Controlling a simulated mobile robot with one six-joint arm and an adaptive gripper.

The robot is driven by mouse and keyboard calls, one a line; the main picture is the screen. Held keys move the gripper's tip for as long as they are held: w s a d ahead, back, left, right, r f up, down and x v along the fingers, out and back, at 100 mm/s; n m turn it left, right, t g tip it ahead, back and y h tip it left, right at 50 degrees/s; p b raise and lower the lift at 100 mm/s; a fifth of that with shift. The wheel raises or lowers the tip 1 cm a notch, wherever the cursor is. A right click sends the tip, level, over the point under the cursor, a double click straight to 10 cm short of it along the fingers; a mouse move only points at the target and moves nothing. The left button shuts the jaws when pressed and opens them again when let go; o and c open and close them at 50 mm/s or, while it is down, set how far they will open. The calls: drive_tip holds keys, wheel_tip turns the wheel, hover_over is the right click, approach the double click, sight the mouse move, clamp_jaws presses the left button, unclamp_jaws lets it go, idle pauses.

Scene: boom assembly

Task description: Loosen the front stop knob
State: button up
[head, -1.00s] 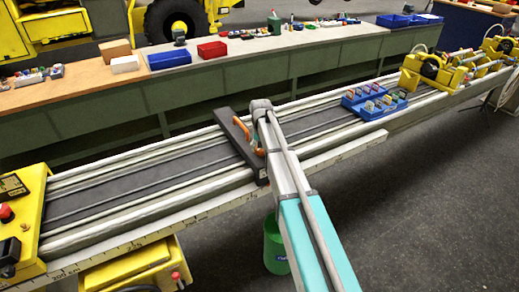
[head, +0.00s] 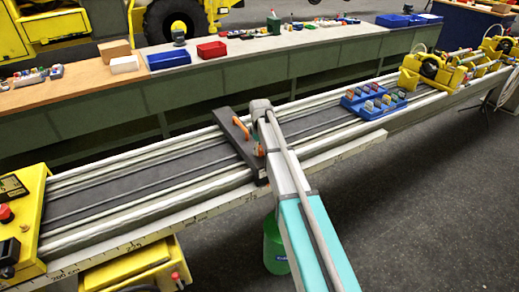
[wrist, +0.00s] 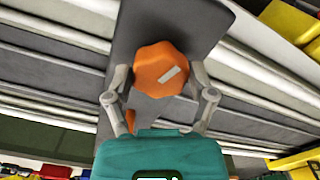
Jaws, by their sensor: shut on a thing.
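A dark stop bar (head: 229,128) lies across the rails of the long bench. It carries an orange lobed knob with a pale mark on top, seen large in the wrist view (wrist: 158,62). My gripper (wrist: 160,76) has one finger on each side of this knob and is shut on it. A second orange part (wrist: 137,119) on the bar shows behind my fingers, partly hidden by the gripper body. In the head view my arm comes from the lower right and its end covers part of the bar and the knob.
A blue tray of small parts (head: 370,104) sits on the rails to the right, with yellow clamping gear (head: 432,70) beyond. A yellow control unit (head: 22,225) stands at the left end. A green bucket (head: 272,247) is on the floor. The rails left of the bar are clear.

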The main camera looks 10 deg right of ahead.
drive_tip(key=shift+s+n, duration=0.1)
drive_tip(key=shift+n, duration=0.7)
drive_tip(key=o, duration=1.1)
drive_tip(key=shift+c, duration=0.2)
drive_tip(key=shift+r, duration=0.15)
